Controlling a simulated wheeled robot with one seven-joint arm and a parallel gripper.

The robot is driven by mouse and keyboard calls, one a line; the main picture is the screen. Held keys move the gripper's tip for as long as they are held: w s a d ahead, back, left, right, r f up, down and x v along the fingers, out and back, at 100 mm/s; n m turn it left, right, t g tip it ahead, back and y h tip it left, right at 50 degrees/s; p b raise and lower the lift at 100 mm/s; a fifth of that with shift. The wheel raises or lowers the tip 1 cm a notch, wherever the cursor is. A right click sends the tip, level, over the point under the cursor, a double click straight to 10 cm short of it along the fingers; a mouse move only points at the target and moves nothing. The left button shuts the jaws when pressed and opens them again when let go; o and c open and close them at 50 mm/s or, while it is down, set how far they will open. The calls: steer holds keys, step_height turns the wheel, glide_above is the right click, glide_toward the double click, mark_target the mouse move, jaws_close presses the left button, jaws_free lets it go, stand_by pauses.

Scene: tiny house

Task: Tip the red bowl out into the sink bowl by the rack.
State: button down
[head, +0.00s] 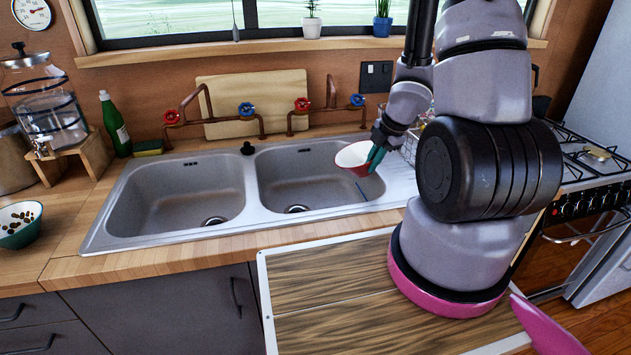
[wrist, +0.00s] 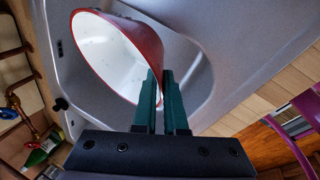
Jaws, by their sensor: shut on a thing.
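The red bowl (head: 354,158) has a white inside and is tilted, held over the right part of the right sink bowl (head: 298,175), the one by the rack. My gripper (head: 374,157) is shut on the bowl's rim at its right side. In the wrist view the green fingers (wrist: 162,102) pinch the wall of the red bowl (wrist: 110,62). The white inside that shows looks empty; part of it is hidden behind the fingers. The wire rack (head: 411,148) stands right of the sink, partly hidden by my arm.
The left sink bowl (head: 188,195) is empty. Taps with red and blue handles (head: 302,104) stand behind the sink. A green bottle (head: 115,125), a sponge (head: 148,147) and a drink dispenser (head: 42,105) stand at the left. A teal bowl (head: 18,222) with brown bits sits at the far left.

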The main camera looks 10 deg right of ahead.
steer(key=shift+s+d+r+t+y+b, duration=0.2)
steer(key=shift+d+y+b, duration=0.1)
steer(key=shift+d+y, duration=0.35)
steer(key=shift+s+d+r+t+y+b, duration=0.2)
steer(key=shift+s+d+r+y+b, duration=0.05)
steer(key=shift+d+y, duration=0.4)
steer(key=shift+s+d+r+t+y+b, duration=0.2)
steer(key=shift+d+y+b, duration=0.1)
steer(key=shift+d+y, duration=0.35)
